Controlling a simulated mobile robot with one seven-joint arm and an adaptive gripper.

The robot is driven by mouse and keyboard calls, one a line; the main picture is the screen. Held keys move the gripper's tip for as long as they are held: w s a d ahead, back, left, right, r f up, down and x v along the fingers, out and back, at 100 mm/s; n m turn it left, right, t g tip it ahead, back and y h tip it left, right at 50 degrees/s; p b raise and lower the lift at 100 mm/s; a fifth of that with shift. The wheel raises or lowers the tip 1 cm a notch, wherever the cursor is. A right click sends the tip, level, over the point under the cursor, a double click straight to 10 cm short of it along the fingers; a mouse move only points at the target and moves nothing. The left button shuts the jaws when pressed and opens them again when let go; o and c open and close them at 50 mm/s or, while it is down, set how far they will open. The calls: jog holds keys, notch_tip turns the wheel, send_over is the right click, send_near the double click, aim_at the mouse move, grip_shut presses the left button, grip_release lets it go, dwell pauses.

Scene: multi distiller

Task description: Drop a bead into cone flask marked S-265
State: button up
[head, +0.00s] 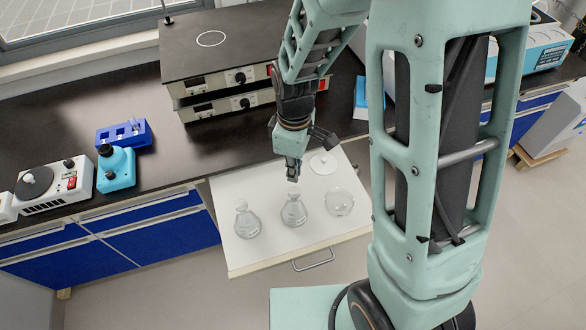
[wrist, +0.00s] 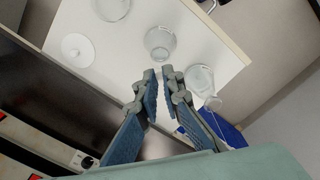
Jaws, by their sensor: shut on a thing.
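Two clear cone flasks stand on a white pull-out shelf: a left flask (head: 247,222) and a middle flask (head: 293,211). Each has a small label too small to read, so I cannot tell which is S-265. My gripper (head: 293,172) points down just above the mouth of the middle flask, apart from it. In the wrist view, the fingertips (wrist: 160,73) are nearly together, with the middle flask (wrist: 160,42) beyond them and the left flask (wrist: 199,78) to the right. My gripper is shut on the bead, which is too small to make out.
A clear round vessel (head: 339,201) stands right of the flasks. A white disc (head: 322,163) lies behind it on the shelf (head: 245,262). The shelf's front is clear.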

notch_tip(320, 180, down, 5)
jog(key=b, duration=0.3)
jog(key=shift+r, duration=0.15)
dwell(1.0)
jog(key=o, duration=0.7)
notch_tip(320, 180, up, 12)
jog(key=shift+r, duration=0.1)
dwell(0.7)
